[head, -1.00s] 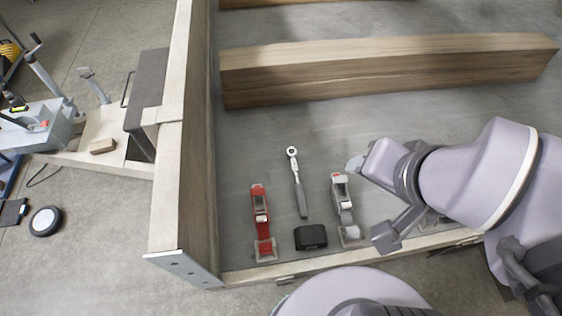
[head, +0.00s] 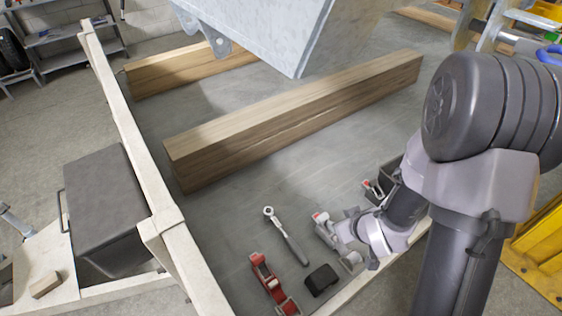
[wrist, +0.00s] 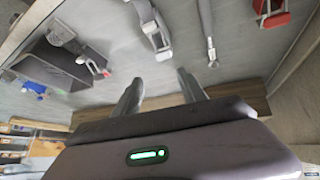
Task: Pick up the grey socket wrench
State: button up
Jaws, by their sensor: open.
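The grey socket wrench (head: 285,236) lies on the grey trailer floor, its ratchet head toward the beam and its dark handle toward the front edge. In the wrist view the wrench (wrist: 208,35) is ahead and to the right of the fingers, with its ratchet head nearest them. My gripper (wrist: 160,76) is open, with nothing between its two fingers, and is apart from the wrench. In the head view the arm's end is right of the wrench, near the grey clamp; its fingers are hard to make out there.
A red clamp (head: 272,284) and a black block (head: 321,280) lie beside the wrench handle. A grey clamp (head: 326,230) lies to its right, partly hidden by my arm. A dark open box (wrist: 52,66) stands farther off. A wooden beam (head: 290,118) lies behind; floor between is clear.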

jog(key=s+a+f+n+y+p, duration=0.1)
jog(key=s+a+f+n+y, duration=0.3)
jog(key=a+f, duration=0.4)
jog(key=m+b, duration=0.1)
jog(key=b, duration=0.2)
send_near(289, 239)
jog(key=f, duration=0.1)
jog(key=w+f, duration=0.1)
jog(key=w+a+f, duration=0.1)
jog(key=f, duration=0.1)
jog(key=x, duration=0.2)
jog(key=b+x, duration=0.1)
jog(key=x, duration=0.1)
jog(key=b+x, duration=0.1)
jog(key=x, duration=0.1)
jog(key=shift+w+a+r, duration=0.3)
jog(key=shift+a, duration=0.1)
grip_shut()
